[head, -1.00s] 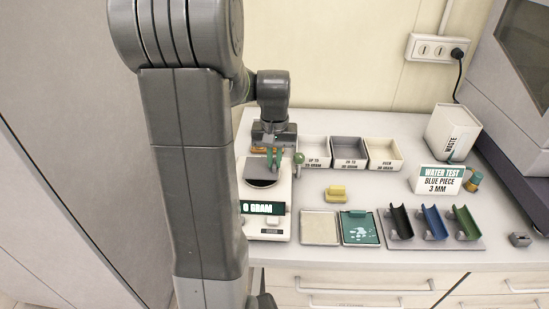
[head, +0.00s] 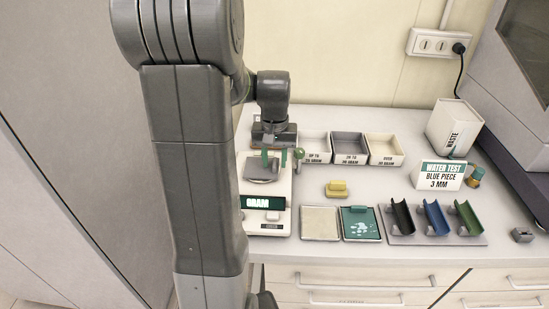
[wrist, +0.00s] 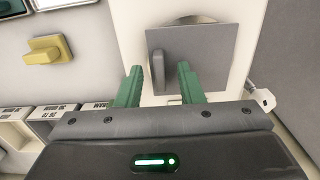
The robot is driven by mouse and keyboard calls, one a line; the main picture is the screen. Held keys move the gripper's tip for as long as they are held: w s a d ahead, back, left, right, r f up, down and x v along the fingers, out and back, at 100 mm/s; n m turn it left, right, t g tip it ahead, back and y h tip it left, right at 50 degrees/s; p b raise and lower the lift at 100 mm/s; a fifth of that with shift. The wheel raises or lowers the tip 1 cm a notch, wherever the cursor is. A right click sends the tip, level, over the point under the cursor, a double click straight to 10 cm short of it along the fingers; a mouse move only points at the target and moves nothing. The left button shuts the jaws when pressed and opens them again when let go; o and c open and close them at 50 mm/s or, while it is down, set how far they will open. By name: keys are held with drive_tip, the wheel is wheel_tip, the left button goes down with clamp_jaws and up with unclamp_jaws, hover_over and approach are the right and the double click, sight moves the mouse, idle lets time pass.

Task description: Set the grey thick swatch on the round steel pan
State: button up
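The grey swatch (head: 262,171) is a square plate with a raised grip tab. It lies on the round steel pan of the scale, and in the wrist view the swatch (wrist: 205,55) covers most of the pan (wrist: 182,17), whose edge shows past it. My gripper (head: 274,158) is over the swatch. In the wrist view my gripper (wrist: 160,85) is open, its green fingers on either side of the tab with a gap to each side. It holds nothing.
The scale's display (head: 262,202) faces front. Three labelled bins (head: 348,149) stand behind. A yellow swatch (head: 337,188) lies to the right. Two flat trays (head: 320,222), a rack of coloured troughs (head: 434,222), a sign (head: 441,175) and a waste bin (head: 453,128) stand further right.

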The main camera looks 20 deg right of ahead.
sight(275, 162)
drive_tip(key=shift+r, duration=0.1)
wheel_tip(275, 162, up, 14)
idle(0.5)
drive_tip(key=shift+f, duration=0.25)
wheel_tip(275, 162, down, 14)
drive_tip(key=shift+r, duration=0.45)
drive_tip(key=shift+f, duration=0.15)
idle(0.4)
